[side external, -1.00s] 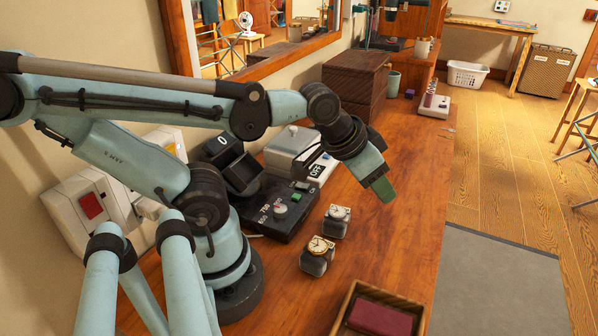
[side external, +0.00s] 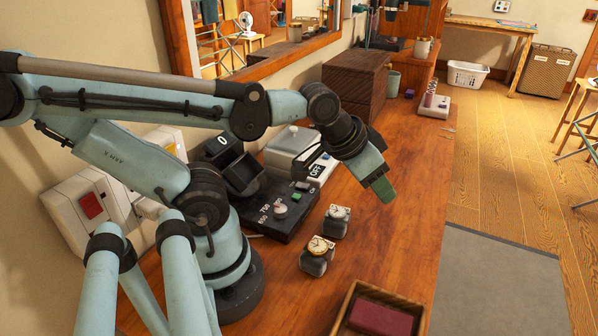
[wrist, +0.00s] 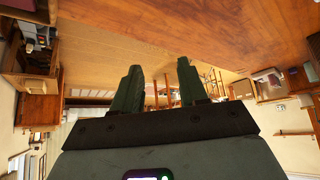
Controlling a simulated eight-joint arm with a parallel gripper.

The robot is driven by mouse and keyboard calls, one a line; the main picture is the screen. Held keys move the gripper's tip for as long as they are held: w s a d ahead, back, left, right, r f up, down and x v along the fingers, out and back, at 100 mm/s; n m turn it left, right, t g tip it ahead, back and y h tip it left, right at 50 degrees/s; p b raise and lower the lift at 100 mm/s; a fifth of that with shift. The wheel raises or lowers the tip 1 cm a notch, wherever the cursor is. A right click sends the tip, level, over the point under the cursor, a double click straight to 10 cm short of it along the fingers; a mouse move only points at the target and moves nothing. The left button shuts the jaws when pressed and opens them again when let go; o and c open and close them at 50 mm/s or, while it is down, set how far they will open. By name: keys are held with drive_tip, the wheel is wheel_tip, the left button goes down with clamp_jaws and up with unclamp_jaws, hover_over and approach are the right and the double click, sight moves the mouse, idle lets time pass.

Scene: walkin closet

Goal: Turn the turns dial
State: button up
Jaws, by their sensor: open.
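The turns dial is most likely the small round knob with a red mark (side external: 281,210) on a black device (side external: 262,218), with printed numbers beside it. The device sits on the wooden counter by the wall, behind two watches. My gripper (side external: 384,188) hangs in the air above the counter, to the right of the dial and apart from it. In the wrist view its two green fingers (wrist: 158,82) are spread with nothing between them. The dial does not show in the wrist view.
Two watches on small stands (side external: 337,221) (side external: 317,256) stand in front of the device. A wooden tray with a dark red item (side external: 345,306) is at the front. A grey-white box (side external: 293,150) and a wooden chest (side external: 355,82) stand behind.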

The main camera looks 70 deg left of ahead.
drive_tip(key=shift+o, duration=1.5)
drive_tip(key=shift+s+a+n, duration=0.1)
drive_tip(key=shift+a+n, duration=0.2)
drive_tip(key=r+n+g, duration=0.2)
drive_tip(key=n+g, duration=0.5)
drive_tip(key=n, duration=1.3)
hover_over(280, 208)
drive_tip(key=shift+f, duration=6.1)
drive_tip(key=c, duration=1)
